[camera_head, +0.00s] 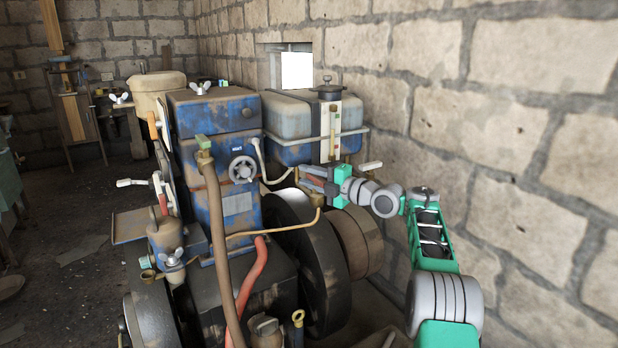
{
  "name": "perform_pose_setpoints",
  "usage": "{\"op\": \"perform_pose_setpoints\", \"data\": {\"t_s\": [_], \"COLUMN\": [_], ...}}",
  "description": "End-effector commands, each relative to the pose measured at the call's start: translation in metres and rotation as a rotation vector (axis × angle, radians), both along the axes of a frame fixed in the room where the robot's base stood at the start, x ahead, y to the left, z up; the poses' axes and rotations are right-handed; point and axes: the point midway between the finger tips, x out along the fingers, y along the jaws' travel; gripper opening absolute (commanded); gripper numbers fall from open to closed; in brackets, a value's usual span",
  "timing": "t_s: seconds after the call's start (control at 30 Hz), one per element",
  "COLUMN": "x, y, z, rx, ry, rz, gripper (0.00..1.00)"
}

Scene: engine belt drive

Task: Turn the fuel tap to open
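The fuel tank (287,121), pale on top and blue below, stands behind the engine with a sight strip and a dark cap at its right end. A small brass fitting (317,200), which looks like part of the fuel tap, sits below the tank where a brass pipe ends. My gripper (306,180) reaches in from the right, its fingers pointing left just under the tank, at or right above this fitting. The fingers and the tap handle overlap at this small size. I cannot tell whether they touch or how far apart the fingers are.
The blue engine block (212,125) with a round handwheel (242,169) stands left of the gripper. A large dark flywheel (322,262) and a brown pulley (362,240) lie below. A brown hose (214,215) runs in front. The stone wall (480,110) is close on the right.

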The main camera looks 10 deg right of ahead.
Motion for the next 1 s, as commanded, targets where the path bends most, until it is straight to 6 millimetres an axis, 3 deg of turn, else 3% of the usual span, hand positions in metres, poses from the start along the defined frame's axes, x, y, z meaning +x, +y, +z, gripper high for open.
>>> {"op": "perform_pose_setpoints", "data": {"t_s": [0.33,0.7,1.0], "x": [-0.002,-0.047,-0.054], "y": [-0.003,-0.051,-0.057], "z": [-0.002,-0.002,-0.001], "rx": [0.001,0.000,0.001], "ry": [0.002,0.001,0.002], "rz": [0.000,-0.003,0.000], "gripper": [0.36,0.36,0.36]}}
